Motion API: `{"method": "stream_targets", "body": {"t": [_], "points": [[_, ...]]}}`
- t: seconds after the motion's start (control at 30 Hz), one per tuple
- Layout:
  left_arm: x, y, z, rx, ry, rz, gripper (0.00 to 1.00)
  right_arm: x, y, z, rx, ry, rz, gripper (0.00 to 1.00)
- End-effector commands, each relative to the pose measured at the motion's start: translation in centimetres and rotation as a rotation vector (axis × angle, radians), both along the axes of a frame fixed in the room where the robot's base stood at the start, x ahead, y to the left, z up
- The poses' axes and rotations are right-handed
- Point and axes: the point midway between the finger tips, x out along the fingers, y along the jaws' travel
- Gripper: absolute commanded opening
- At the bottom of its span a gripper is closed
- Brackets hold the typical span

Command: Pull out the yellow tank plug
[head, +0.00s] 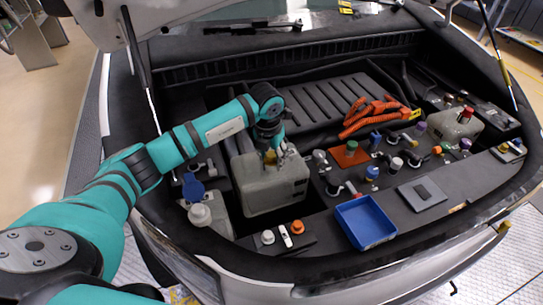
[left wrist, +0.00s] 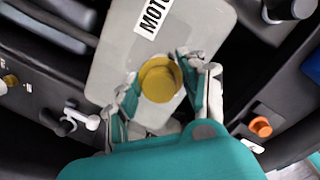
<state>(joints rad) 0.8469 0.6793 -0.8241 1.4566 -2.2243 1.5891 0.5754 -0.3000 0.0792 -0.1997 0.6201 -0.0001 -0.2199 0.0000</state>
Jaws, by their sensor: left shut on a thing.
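The yellow tank plug (left wrist: 159,82) sits on the grey tank, which carries a white label with black letters; the tank (left wrist: 108,75) also shows in the head view (head: 272,191). My left gripper (left wrist: 158,88) has its two fingers on either side of the plug, shut on it. In the head view my left gripper (head: 275,156) is over the top of the tank and the plug (head: 270,157) is partly hidden by it. I cannot tell whether the plug is seated or lifted. My right gripper is not in view.
A blue tray (head: 365,222) and a grey plate (head: 422,194) lie to the right on the dark panel. Orange cables (head: 375,115) lie behind. A red-capped tank (head: 455,126) stands at the right. Several small knobs and valves crowd the panel.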

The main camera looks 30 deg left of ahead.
Motion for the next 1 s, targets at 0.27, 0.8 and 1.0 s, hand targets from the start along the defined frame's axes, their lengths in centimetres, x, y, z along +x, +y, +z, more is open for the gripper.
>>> {"method": "stream_targets", "body": {"t": [0.27,0.8,1.0], "points": [[0.0,0.0,0.3,0.000,-0.002,0.000,0.22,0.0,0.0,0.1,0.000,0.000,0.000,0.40],[0.0,0.0,0.7,0.000,-0.001,0.000,0.22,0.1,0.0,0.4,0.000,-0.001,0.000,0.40],[0.0,0.0,1.6,0.000,-0.002,0.000,0.22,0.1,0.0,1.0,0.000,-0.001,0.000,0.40]]}}
